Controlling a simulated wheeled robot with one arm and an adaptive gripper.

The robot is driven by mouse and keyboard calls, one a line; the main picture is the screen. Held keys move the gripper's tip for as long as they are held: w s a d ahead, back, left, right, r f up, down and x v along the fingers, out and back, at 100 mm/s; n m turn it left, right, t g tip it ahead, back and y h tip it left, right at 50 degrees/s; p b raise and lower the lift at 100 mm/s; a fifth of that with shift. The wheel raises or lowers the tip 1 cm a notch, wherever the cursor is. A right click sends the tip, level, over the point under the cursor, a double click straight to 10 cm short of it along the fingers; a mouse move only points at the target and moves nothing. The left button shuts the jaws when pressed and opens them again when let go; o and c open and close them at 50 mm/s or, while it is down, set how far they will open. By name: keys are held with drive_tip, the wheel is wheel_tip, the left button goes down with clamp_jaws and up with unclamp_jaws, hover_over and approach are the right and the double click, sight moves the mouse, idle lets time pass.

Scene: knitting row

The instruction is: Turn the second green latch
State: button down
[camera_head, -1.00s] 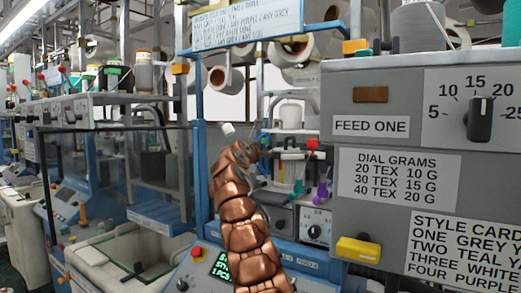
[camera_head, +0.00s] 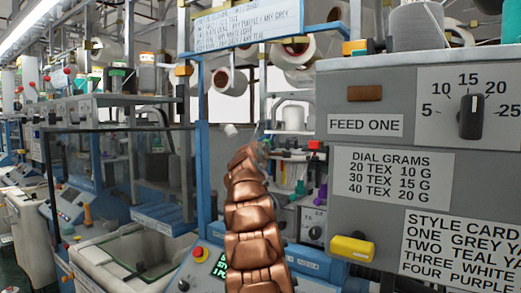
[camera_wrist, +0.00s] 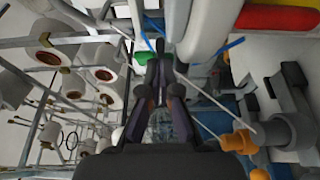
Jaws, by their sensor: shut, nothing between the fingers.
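In the wrist view my gripper (camera_wrist: 160,64) has its dark fingers together and empty. A green part (camera_wrist: 143,57), possibly a green latch, lies just left of the fingertips; I cannot tell whether they touch. In the head view a small green part (camera_head: 300,187) shows among the coloured parts of the machine, right of my copper arm. I cannot tell which green latch is the second. My arm's end hides most of the gripper in the head view.
A purple part (camera_head: 321,192) and a red part (camera_head: 314,145) are near the green one. In the wrist view, an orange fitting (camera_wrist: 240,142) and yarn cones (camera_wrist: 50,52) flank my gripper.

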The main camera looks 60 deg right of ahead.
drive_tip(key=shift+s+r+n+t+p, duration=0.1)
drive_tip(key=shift+s+n+t+p, duration=0.15)
drive_tip(key=shift+n+t+p, duration=0.35)
drive_tip(key=shift+s+d+f+y+p, duration=0.2)
drive_tip(key=shift+s+y+p, duration=0.1)
drive_tip(key=shift+p, duration=0.1)
drive_tip(key=shift+a, duration=0.1)
drive_tip(key=s+b+v, duration=0.1)
drive_tip(key=b+v, duration=0.5)
drive_tip(key=v, duration=0.7)
drive_tip(key=shift+s+d, duration=0.25)
drive_tip(key=shift+d, duration=0.1)
